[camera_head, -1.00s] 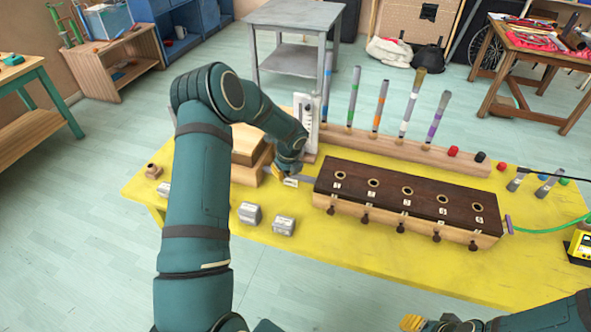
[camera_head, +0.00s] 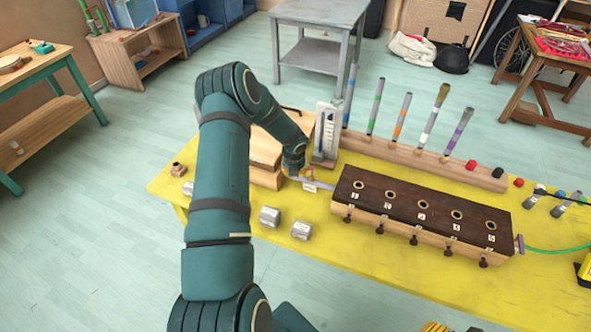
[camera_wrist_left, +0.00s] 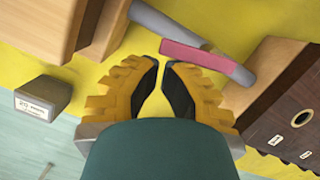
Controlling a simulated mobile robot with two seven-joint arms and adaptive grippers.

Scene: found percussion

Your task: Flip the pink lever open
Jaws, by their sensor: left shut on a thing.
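The pink lever (camera_wrist_left: 195,55) lies across a grey pipe (camera_wrist_left: 150,20) in the left wrist view. My left gripper (camera_wrist_left: 164,66) has its yellow, black-padded fingertips nearly together at the lever's left end, and it is shut on the lever. In the head view my left gripper (camera_head: 298,174) is low over the pipe (camera_head: 322,186), between the wooden block and the dark-topped box; the lever cannot be made out there. My right gripper (camera_head: 436,327) shows only as yellow fingers at the bottom edge, cut off by the frame.
A dark-topped wooden box (camera_head: 420,208) with several holes stands right of the pipe. Stacked wooden blocks (camera_head: 265,155) are to its left. Grey metal weights (camera_head: 269,217) sit in front on the yellow table (camera_head: 360,285). A white gauge (camera_head: 327,133) stands behind.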

